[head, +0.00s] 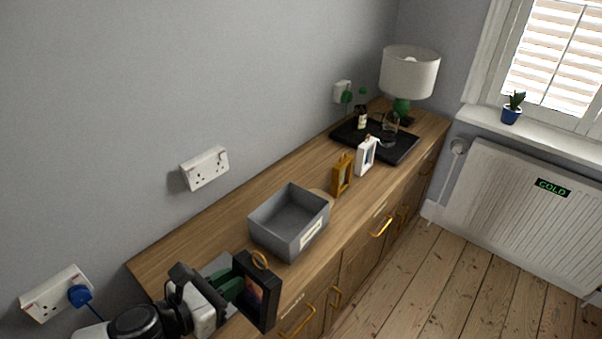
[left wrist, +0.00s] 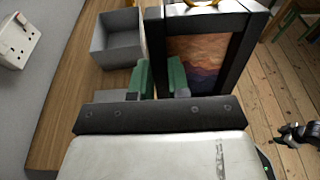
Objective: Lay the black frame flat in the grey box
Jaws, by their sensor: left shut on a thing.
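The black frame (head: 257,292), with a dark orange-and-purple picture and a yellow ring at its top, stands upright in my left gripper (head: 232,287). The left gripper's green fingers are shut on the frame; it also shows close up in the left wrist view (left wrist: 205,65). The grey box (head: 275,238) sits on the wooden sideboard, just beyond and a little right of the frame in the head view. Its visible inside looks empty, and a pale label is on its front. The box also shows in the left wrist view (left wrist: 118,40). A dark gripper-like part, seemingly my right gripper (left wrist: 298,134), shows at the right edge there.
Beyond the box on the sideboard (head: 180,252) stand an orange-brown frame (head: 342,175) and a white frame (head: 366,156). Farther back are a black tray (head: 400,152) with a bottle and glass, and a lamp (head: 409,72). Wall sockets (head: 205,168) line the left.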

